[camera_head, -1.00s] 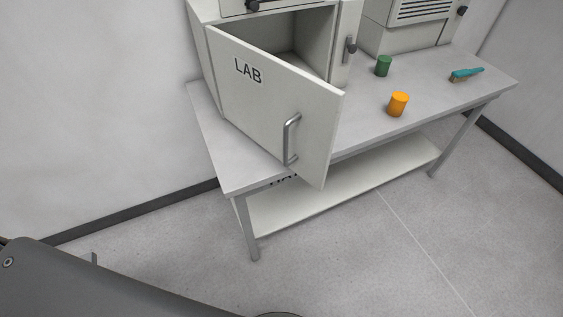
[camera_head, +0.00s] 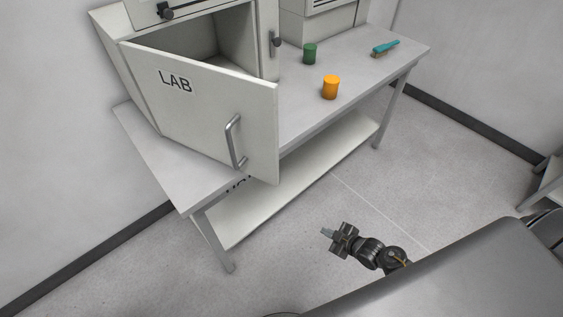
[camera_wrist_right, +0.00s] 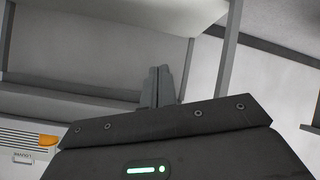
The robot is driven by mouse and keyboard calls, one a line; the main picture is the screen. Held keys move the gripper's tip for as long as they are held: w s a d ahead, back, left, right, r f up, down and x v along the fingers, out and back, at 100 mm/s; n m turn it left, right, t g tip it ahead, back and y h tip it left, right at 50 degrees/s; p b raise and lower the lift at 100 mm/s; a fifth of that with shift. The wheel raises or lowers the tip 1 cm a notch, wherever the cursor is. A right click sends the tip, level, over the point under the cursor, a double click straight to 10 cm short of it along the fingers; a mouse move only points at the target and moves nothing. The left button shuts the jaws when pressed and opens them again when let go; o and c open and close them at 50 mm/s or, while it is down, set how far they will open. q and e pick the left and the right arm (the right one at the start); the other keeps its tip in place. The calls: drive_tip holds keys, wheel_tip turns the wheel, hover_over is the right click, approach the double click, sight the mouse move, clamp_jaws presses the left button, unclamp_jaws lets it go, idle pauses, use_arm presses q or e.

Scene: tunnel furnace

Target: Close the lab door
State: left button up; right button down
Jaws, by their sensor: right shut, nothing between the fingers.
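The lab door (camera_head: 190,105) is a pale panel marked LAB with a silver bar handle (camera_head: 233,141). It is hinged at the left of the furnace cabinet (camera_head: 268,40) and stands wide open, its free edge reaching past the table's front edge. My right gripper (camera_head: 328,233) is below and to the right of the door, apart from it, over the floor in front of the table. Its fingers (camera_wrist_right: 159,86) are together and empty in the right wrist view. My left gripper is not in view.
The table (camera_head: 345,62) holds an orange cylinder (camera_head: 331,88), a green cylinder (camera_head: 309,54) and a teal brush (camera_head: 385,48). A lower shelf (camera_head: 300,180) runs beneath it. Floor in front is clear. Another piece of furniture (camera_head: 549,182) stands at the right edge.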

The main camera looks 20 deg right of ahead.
drive_tip(key=w+a+r+n+t+y, duration=0.1)
drive_tip(key=w+r+n+y, duration=0.25)
drive_tip(key=r, duration=0.65)
drive_tip(key=w+a+r+n+t+y, duration=0.1)
drive_tip(key=w+r+n+y, duration=0.2)
drive_tip(key=r, duration=0.8)
drive_tip(key=s+a+r+n+g+y, duration=0.2)
drive_tip(key=s+a+r+n+y, duration=0.15)
drive_tip(key=r+n, duration=0.45)
drive_tip(key=s+a+r+n+g+y, duration=0.2)
drive_tip(key=s+a+r+n, duration=0.3)
drive_tip(key=r, duration=0.5)
drive_tip(key=w+a+n+p, duration=0.1)
drive_tip(key=w+a+p, duration=0.3)
drive_tip(key=w, duration=0.5)
drive_tip(key=shift+a+p, duration=0.2)
drive_tip(key=shift+p, duration=0.35)
drive_tip(key=shift+f, duration=0.15)
